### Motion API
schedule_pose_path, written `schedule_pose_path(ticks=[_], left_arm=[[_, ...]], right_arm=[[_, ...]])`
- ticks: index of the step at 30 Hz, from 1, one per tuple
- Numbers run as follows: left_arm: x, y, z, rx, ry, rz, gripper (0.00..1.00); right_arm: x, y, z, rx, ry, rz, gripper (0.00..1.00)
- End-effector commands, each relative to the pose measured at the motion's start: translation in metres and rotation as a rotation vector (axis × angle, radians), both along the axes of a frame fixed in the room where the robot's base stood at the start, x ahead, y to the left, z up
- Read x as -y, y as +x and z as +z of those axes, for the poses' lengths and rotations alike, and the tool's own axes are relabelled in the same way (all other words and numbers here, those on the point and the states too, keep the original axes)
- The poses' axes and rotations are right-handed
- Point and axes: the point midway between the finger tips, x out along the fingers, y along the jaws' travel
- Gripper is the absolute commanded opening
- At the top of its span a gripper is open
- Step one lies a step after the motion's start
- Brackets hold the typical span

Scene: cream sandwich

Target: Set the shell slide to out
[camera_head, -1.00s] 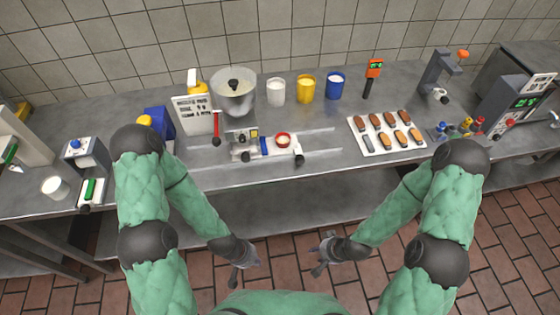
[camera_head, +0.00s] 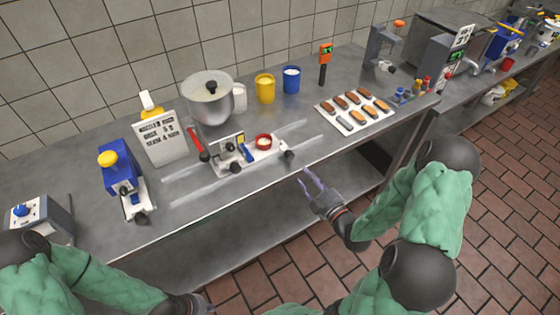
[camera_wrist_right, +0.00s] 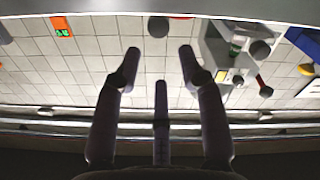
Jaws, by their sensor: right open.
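The shell slide appears to be the pale plate (camera_head: 277,148) on the rails at mid-counter, carrying a small red-rimmed cup (camera_head: 263,141). A black knob (camera_head: 289,156) is at its right front end. My right gripper (camera_head: 309,182) is open and empty, in front of the counter edge, below and to the right of that knob and apart from it. In the right wrist view its fingers (camera_wrist_right: 158,66) are spread, with a black knob (camera_wrist_right: 158,27) beyond them. My left gripper (camera_head: 203,306) is at the bottom edge, mostly cut off, so its jaws cannot be read.
A grey block with knobs (camera_head: 228,157) adjoins the slide's left side. A blue machine (camera_head: 118,173) and a sign (camera_head: 162,138) stand left. A steel bowl (camera_head: 207,98) and cups are behind. A tray of shells (camera_head: 328,109) lies right. The counter front near the knob is clear.

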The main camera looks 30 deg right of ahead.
Motion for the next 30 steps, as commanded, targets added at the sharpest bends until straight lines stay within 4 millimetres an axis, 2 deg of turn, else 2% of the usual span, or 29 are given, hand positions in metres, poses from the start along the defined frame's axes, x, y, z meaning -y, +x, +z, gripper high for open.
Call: schedule_pose_path(ticks=[18, 24, 30], left_arm=[[0.000, 0.000, -0.014, 0.000, 0.000, 0.000, 0.00], [0.000, 0.000, -0.015, 0.000, 0.000, 0.000, 0.00], [0.000, 0.000, -0.015, 0.000, 0.000, 0.000, 0.00]], right_arm=[[-0.008, 0.092, -0.001, -0.003, 0.004, 0.003, 0.41], [-0.009, 0.103, -0.001, -0.004, 0.005, 0.001, 0.41], [-0.009, 0.104, -0.001, -0.005, 0.005, 0.001, 0.41]])
